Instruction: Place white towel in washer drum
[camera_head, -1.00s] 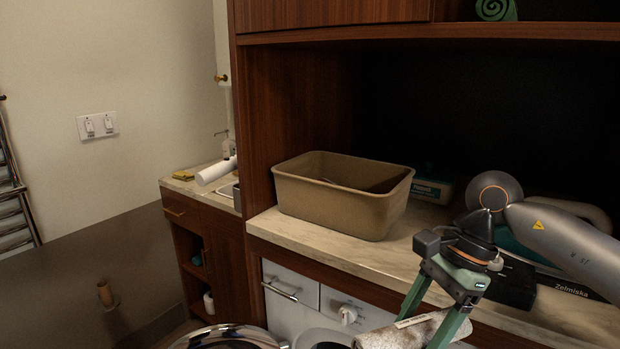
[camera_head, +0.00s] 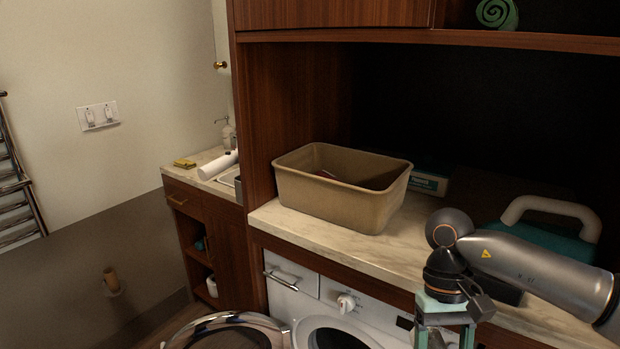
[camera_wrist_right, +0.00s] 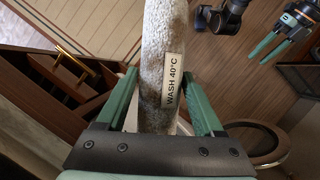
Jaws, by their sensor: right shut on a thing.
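My right gripper (camera_head: 445,338) is low at the bottom edge of the head view, in front of the washer, with its fingertips cut off. In the right wrist view it is shut on the white towel (camera_wrist_right: 158,55), a stained, rolled-looking cloth with a "WASH 40°C" tag. The washer (camera_head: 290,295) is under the counter. Its round door (camera_head: 225,322) is swung open to the left, and the drum opening (camera_head: 340,335) is partly visible. My left gripper (camera_wrist_right: 256,62) shows in the wrist view, empty, fingers apart.
A tan bin (camera_head: 335,205) stands on the marble counter (camera_head: 330,240). A teal case with a pale handle (camera_head: 550,208) is at the right. A sink counter (camera_head: 205,172) is at the left. A wooden wall and shelf enclose the counter.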

